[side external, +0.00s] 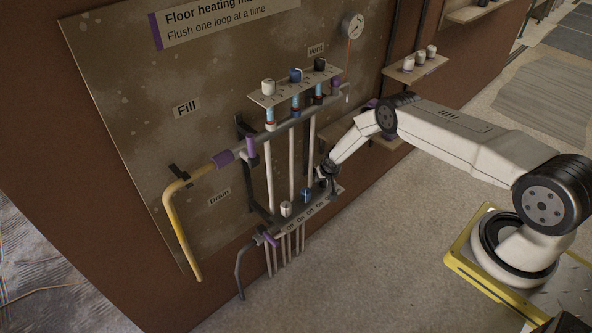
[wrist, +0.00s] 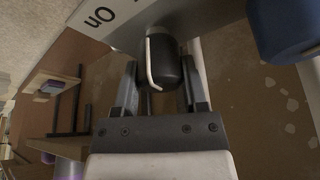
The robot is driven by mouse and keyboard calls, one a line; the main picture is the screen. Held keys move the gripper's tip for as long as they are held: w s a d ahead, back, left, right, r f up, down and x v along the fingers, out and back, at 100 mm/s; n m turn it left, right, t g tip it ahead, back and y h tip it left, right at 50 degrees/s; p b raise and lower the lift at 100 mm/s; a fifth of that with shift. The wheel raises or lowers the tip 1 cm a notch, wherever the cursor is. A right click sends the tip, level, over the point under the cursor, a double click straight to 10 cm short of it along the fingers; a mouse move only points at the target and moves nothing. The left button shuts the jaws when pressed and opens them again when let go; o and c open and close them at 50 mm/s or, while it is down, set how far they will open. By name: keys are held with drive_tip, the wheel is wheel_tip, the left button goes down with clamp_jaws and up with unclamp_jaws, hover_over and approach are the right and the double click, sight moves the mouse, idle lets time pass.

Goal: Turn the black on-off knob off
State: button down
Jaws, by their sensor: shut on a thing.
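The black on-off knob (wrist: 168,65) is between the two fingers of my gripper (wrist: 160,78) in the wrist view, and the fingers are shut on its sides. A white pointer line runs along the knob's top and bends over its side. The word "On" shows on the grey label strip (wrist: 128,28) to its left. In the side external view my gripper (side external: 326,173) is at the right end of the lower rail's label strip (side external: 298,222), and it mostly hides the black knob there.
A blue knob (side external: 306,195) stands close beside my gripper, with a white knob (side external: 287,209) further left. The blue one also shows in the wrist view (wrist: 285,28). White, blue and black knobs top the upper rail (side external: 282,92). A shelf (side external: 372,145) is behind my arm.

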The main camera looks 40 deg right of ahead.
drive_tip(key=shift+m+h, duration=0.4)
drive_tip(key=shift+m, duration=0.8)
drive_tip(key=shift+m+g, duration=0.4)
drive_tip(key=shift+m, duration=0.3)
drive_tip(key=shift+m+g+h, duration=0.5)
drive_tip(key=shift+m+h, duration=0.1)
drive_tip(key=shift+m, duration=1)
drive_tip(key=shift+c, duration=0.7)
unclamp_jaws()
drive_tip(key=shift+r, duration=0.1)
drive_tip(key=v, duration=0.7)
drive_tip(key=shift+r, duration=0.25)
